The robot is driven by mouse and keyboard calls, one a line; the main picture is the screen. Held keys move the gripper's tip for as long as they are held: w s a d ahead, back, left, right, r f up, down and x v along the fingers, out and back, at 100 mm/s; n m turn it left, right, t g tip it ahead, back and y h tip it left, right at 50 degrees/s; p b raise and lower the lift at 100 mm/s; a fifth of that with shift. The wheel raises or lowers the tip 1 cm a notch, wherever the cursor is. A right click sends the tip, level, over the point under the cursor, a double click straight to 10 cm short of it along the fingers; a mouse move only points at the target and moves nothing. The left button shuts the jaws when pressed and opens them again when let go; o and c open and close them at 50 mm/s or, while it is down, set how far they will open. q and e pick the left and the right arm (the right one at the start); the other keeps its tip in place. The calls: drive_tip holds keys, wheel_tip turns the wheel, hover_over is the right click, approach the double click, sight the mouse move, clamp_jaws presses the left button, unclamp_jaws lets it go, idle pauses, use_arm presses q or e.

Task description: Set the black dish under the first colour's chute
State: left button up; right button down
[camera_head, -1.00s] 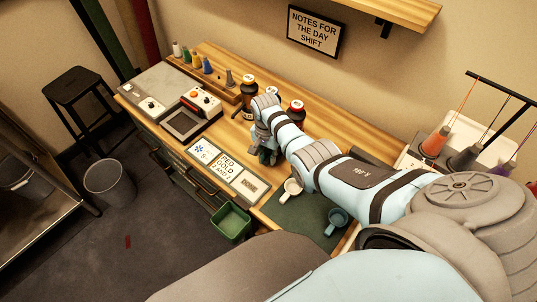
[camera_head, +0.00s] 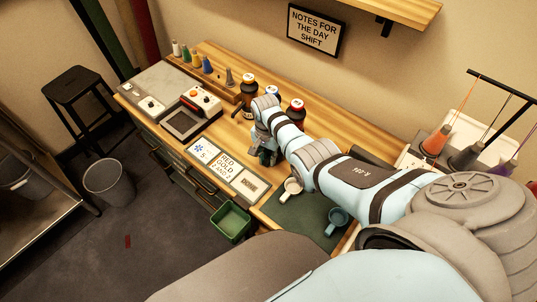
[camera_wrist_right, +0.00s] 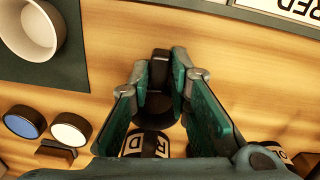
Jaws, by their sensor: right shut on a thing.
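My right gripper (camera_wrist_right: 160,72) is shut on a small black part between its teal fingers, low over the wooden table. That part seems to belong to the black dish (camera_wrist_right: 160,108), whose dark round shape shows just behind the fingertips in the right wrist view. Dispensers with partly hidden labels, one seeming to read RED (camera_wrist_right: 147,143), stand right behind it. Whether the dish is under a chute I cannot tell. In the head view my right gripper (camera_head: 266,156) is in front of the dark bottles, and the dish is hidden. My left gripper is not in view.
A cream mug (camera_head: 291,187) and a blue mug (camera_head: 337,216) stand on the dark mat. A card reading "RED GOLD 2 AND 2" (camera_head: 226,167) lies at the front edge. A bottle (camera_head: 247,88) stands behind. Blue-topped (camera_wrist_right: 25,122) and white-topped (camera_wrist_right: 70,130) round items stand beside the gripper.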

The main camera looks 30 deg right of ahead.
drive_tip(key=shift+f, duration=0.25)
drive_tip(key=c, duration=1.4)
unclamp_jaws()
drive_tip(key=shift+r, duration=0.1)
wheel_tip(320, 180, up, 5)
drive_tip(key=p, duration=0.5)
drive_tip(key=shift+f, duration=0.2)
drive_tip(key=shift+f, duration=0.1)
drive_tip(key=a+r, duration=0.1)
drive_tip(key=a, duration=0.1)
drive_tip(key=s+a+r, duration=0.1)
drive_tip(key=a, duration=0.1)
drive_tip(key=s+a+r, duration=0.1)
drive_tip(key=shift+a, duration=0.4)
